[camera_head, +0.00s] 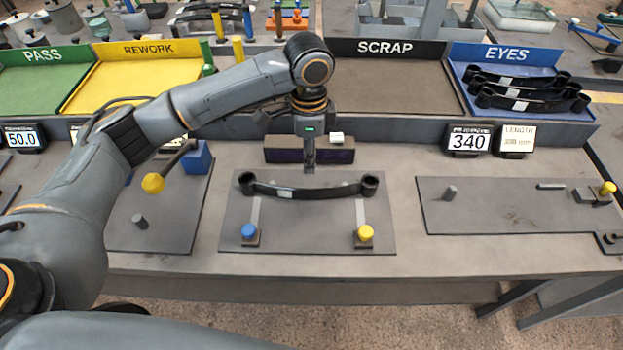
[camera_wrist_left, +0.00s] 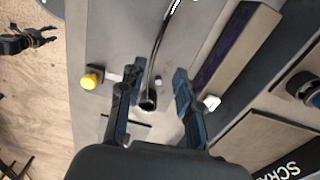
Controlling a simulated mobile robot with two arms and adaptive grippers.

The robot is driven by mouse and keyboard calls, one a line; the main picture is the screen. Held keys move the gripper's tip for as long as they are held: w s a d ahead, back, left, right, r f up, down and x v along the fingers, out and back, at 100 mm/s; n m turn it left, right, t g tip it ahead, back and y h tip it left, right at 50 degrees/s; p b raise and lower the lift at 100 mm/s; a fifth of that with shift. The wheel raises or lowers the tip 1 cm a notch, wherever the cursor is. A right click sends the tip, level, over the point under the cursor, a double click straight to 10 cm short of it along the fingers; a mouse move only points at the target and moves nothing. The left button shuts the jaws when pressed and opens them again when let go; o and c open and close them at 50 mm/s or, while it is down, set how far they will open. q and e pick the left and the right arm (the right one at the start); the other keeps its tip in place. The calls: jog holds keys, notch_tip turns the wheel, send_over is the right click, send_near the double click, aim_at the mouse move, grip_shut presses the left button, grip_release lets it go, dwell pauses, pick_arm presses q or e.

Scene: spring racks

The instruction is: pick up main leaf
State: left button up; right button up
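The main leaf, a black curved spring bar (camera_head: 310,192) with a rolled eye at each end and a pale label, lies across the middle fixture plate (camera_head: 240,220). My left gripper (camera_head: 309,168) points down just behind and above the leaf's middle. In the left wrist view the gripper (camera_wrist_left: 155,75) is open, and the leaf (camera_wrist_left: 157,55) shows between its fingers, with one eye near them. I cannot tell the exact height gap. A dark claw-like shape (camera_wrist_left: 28,40) over the floor in that view may be my right gripper; its fingers are too small to judge.
A blue knob (camera_head: 249,231) and a yellow knob (camera_head: 365,233) stand at the plate's front. A dark display (camera_head: 283,156) stands behind the leaf. The SCRAP bin (camera_head: 390,90) is empty; the EYES bin (camera_head: 470,103) holds several leaves. The right plate (camera_head: 500,210) is mostly clear.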

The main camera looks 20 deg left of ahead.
pick_arm(q)
send_over(308, 189)
notch_tip(308, 189, down, 6)
jog(key=shift+d+r+p, duration=0.1)
jog(key=shift+r+p, duration=0.1)
jog(key=shift+p, duration=0.2)
jog(key=shift+f, duration=0.3)
notch_tip(308, 189, down, 4)
jog(key=shift+f+p, duration=0.1)
jog(key=shift+p, duration=0.7)
jog(key=shift+f, duration=0.5)
grip_shut()
jog(key=shift+w+r, duration=0.1)
jog(key=shift+w, duration=0.05)
pick_arm(e)
jog(key=s+r, duration=0.2)
jog(key=shift+s+a+r, duration=0.15)
jog(key=shift+s+r, duration=0.1)
jog(key=shift+s, duration=0.05)
